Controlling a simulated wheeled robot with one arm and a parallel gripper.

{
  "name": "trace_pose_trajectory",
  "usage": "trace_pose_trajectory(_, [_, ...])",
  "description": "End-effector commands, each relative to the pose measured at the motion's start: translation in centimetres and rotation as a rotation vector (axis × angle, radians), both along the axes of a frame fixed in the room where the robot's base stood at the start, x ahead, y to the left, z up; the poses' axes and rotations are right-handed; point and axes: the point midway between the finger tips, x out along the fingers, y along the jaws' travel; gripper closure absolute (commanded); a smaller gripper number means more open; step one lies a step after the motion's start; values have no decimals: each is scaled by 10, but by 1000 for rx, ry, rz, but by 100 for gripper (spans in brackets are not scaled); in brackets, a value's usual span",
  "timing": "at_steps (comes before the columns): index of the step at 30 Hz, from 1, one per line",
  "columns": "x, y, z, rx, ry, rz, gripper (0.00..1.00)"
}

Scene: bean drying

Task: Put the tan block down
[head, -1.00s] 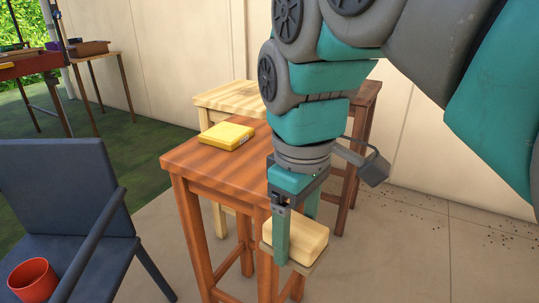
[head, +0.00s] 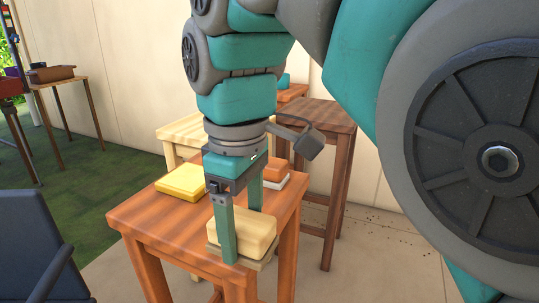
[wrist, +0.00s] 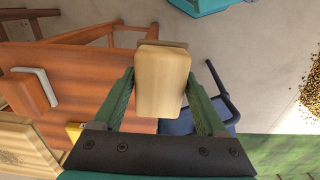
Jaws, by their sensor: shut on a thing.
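The tan block (head: 251,236) is a pale wooden-looking block with rounded edges and a thin slab of similar colour at its underside. My gripper (head: 240,228) points down and is shut on it, one finger in front and the other partly hidden behind. The block also fills the space between the fingers in the wrist view (wrist: 162,82). In the head view it overlaps the front edge of the reddish wooden table (head: 150,212). In the wrist view the tabletop lies to its left and floor shows beside it. I cannot tell its height or whether it touches the table.
A yellow box (head: 180,182) lies on the table, left of my gripper. An orange thing (head: 274,170) and a white thing (head: 297,180) are behind it. A pale stool (head: 177,130) and a dark stool (head: 318,115) stand behind the table. A dark chair (head: 38,240) is at the left.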

Motion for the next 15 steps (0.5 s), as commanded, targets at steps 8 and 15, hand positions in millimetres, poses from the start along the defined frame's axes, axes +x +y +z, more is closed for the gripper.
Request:
trace_pose_trajectory(8, [47,25,-5,-1,2,0,70])
trace_pose_trajectory(15, [79,41,-8,-2,1,0,70])
